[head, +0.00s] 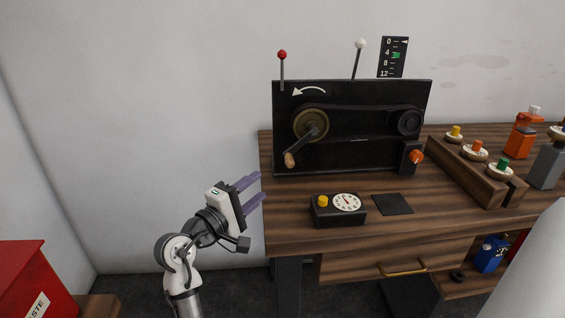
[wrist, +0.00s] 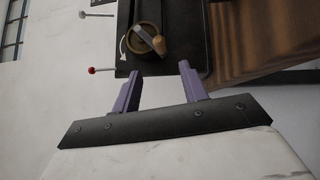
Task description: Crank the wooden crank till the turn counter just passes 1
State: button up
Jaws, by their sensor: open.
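The wooden crank handle (head: 290,159) hangs at the lower left of a brass wheel (head: 311,125) on the black dynamo panel (head: 355,160). A dark crank arm joins them. A white arrow above the wheel curves to the left. The counter scale (head: 393,57), marked 0 to 12, stands above the panel with a green marker near 4 and a white pointer near 0. My gripper (head: 258,188) is open and empty, left of the table and below the handle. In the wrist view the handle (wrist: 159,45) lies beyond the fingertips (wrist: 158,70), apart from them.
A black box with a yellow button and white dial (head: 347,202) stands on the table's front. A red-knobbed lever (head: 282,68) and white-knobbed lever (head: 358,58) rise from the panel. An orange knob (head: 417,157) sits at its lower right. A wooden rack (head: 462,176) stands to the right.

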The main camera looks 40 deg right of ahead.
aim_at(289, 162)
jog(key=p+x, duration=0.3)
jog(key=x, duration=1)
jog(key=shift+d, duration=0.15)
grip_shut()
